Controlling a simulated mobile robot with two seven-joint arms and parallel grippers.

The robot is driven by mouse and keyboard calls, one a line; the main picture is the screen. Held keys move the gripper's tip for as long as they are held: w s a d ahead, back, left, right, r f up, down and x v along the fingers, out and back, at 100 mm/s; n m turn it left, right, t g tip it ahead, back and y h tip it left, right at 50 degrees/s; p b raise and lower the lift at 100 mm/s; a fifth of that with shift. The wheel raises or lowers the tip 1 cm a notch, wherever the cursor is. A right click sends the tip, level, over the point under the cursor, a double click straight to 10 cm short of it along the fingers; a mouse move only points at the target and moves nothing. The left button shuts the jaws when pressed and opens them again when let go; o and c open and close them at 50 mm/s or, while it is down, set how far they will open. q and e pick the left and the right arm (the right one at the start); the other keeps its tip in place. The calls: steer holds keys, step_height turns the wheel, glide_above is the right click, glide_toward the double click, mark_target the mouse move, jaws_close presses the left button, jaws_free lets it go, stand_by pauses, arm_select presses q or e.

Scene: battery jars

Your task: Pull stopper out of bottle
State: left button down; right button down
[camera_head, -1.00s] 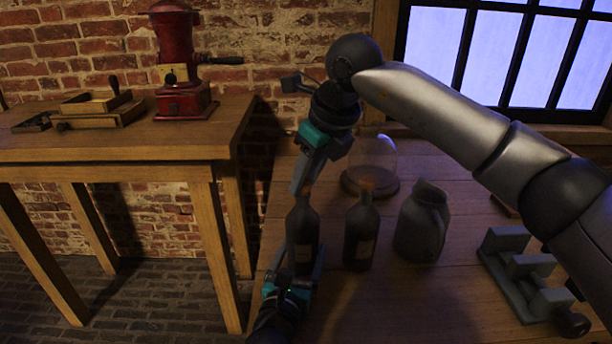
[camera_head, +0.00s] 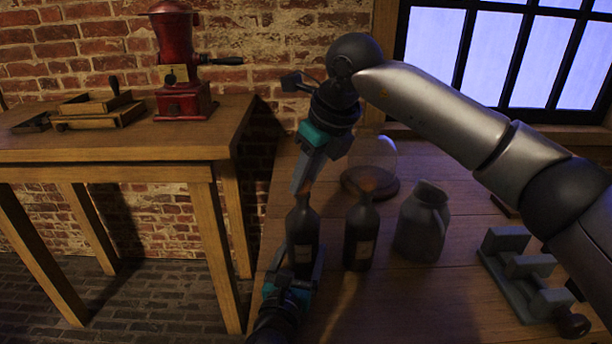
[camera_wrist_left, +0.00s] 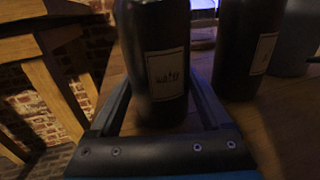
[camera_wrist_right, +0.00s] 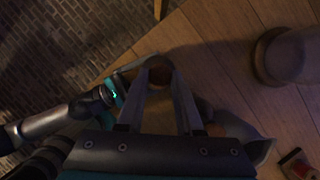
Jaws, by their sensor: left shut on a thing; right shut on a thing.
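A dark bottle (camera_head: 302,240) with a pale label stands upright at the left of the wooden table; it fills the middle of the left wrist view (camera_wrist_left: 158,50). My left gripper (camera_head: 293,277) is low down, its fingers on both sides of this bottle and shut on it. My right gripper (camera_head: 301,187) comes from above and is shut at the bottle's top. In the right wrist view a round brown stopper (camera_wrist_right: 160,74) shows between its fingertips. The fingers hide most of the stopper, so I cannot tell how deep it sits in the neck.
A second dark bottle (camera_head: 361,238) stands close on the right, then a grey jug (camera_head: 421,225). A glass dome (camera_head: 374,165) on a round base is behind. A grey metal device (camera_head: 525,268) lies at the right. A side table (camera_head: 180,140) holds a red grinder (camera_head: 180,70).

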mark_target(306, 183)
steer(key=shift+r, duration=0.2)
steer(key=shift+r, duration=0.9)
steer(key=shift+r, duration=0.1)
steer(key=shift+r, duration=1.9)
arm_select(q)
jaws_free()
